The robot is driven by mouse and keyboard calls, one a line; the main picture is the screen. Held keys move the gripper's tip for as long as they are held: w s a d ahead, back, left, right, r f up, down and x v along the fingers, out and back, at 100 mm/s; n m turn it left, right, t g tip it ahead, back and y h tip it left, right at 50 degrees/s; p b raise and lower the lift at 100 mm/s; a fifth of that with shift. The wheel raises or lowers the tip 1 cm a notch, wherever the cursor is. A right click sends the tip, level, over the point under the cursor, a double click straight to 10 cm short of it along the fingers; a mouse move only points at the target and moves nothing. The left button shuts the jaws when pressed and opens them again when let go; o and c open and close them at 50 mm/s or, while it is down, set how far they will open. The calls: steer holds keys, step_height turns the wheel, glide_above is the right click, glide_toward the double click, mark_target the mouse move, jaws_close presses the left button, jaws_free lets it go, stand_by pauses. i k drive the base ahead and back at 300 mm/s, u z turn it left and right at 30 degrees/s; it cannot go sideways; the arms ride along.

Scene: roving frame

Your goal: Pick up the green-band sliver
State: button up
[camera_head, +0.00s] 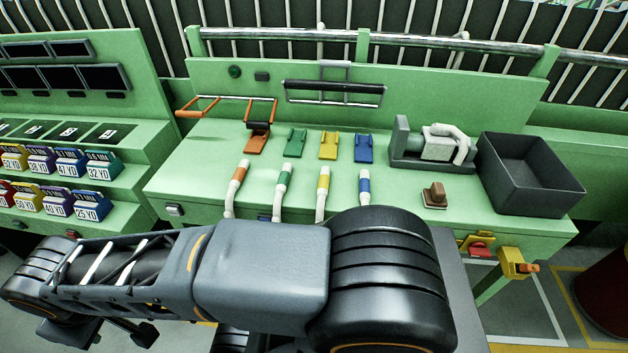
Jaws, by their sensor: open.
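The green-band sliver (284,182) is a white, rope-like strand with a green band near its upper end. My arm crosses the foreground, but I cannot make out my gripper. Nothing of mine visibly touches the slivers.
A dark open bin (530,175) stands at the bench's right end, beside a grey machine (435,147) and a small brown block (434,195). A metal rail (400,40) runs behind. At left, a rack holds coloured number cards (55,205).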

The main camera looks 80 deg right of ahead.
mark_target(283, 183)
steer(key=k, duration=0.85)
steer(key=z, duration=1.4)
steer(key=i, duration=0.5)
steer(key=z, duration=0.1)
